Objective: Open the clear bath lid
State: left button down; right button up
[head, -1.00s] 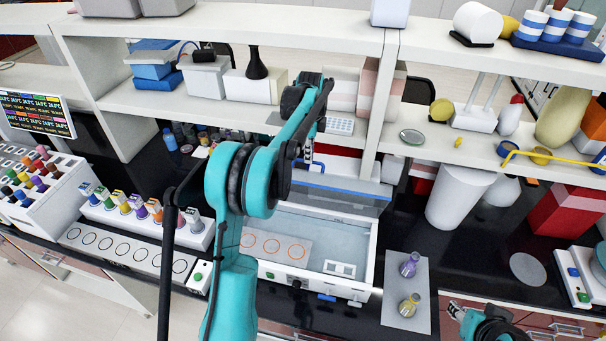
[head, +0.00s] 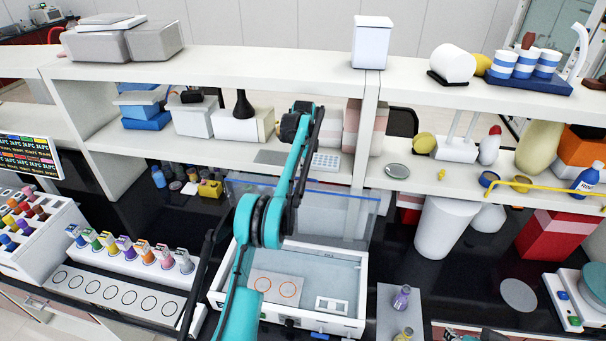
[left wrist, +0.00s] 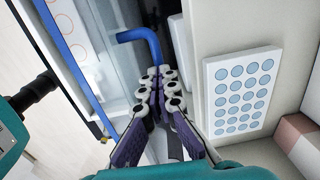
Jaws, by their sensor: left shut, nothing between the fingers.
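The clear bath lid (head: 335,215) stands steeply raised at the back of the white bath (head: 352,262), its blue edge uppermost and close to the shelf front. The bath's inside lies open to view. My left arm reaches over the bath, and its gripper is hidden behind the arm and lid in the head view. In the left wrist view my left gripper (left wrist: 160,84) is shut and empty, near a bent blue bar (left wrist: 142,38). The lid's blue edge (left wrist: 72,62) runs to its left. Only a sliver of my right arm shows at the bottom edge of the head view.
The shelf (head: 270,150) above the bath carries boxes, a black flask and a white well plate (head: 326,163), also near my gripper in the left wrist view (left wrist: 240,92). A rack of coloured-cap bottles (head: 125,262) stands left. Two small flasks stand on a grey mat (head: 385,310) right.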

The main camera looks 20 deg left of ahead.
pick_arm(q)
jog(key=c, duration=2.3)
grip_release()
jog(key=shift+d+f, duration=0.2)
jog(key=shift+f, duration=0.3)
jog(key=shift+d+f, duration=0.15)
jog(key=shift+f, duration=0.3)
pick_arm(e)
jog(key=shift+f, duration=0.2)
pick_arm(q)
jog(key=o, duration=0.5)
jog(key=shift+s, duration=0.1)
jog(key=shift+o, duration=1)
jog(key=shift+w+a+f, duration=0.1)
jog(key=shift+w+f, duration=0.05)
jog(key=shift+w, duration=0.05)
jog(key=shift+w+a+f, duration=0.15)
jog(key=shift+w, duration=0.1)
jog(key=shift+s, duration=0.1)
pick_arm(e)
jog(key=shift+w+a, duration=0.15)
jog(key=shift+w, duration=0.15)
pick_arm(q)
jog(key=shift+r, duration=0.3)
pick_arm(e)
jog(key=shift+w+a, duration=0.1)
jog(key=shift+w, duration=0.05)
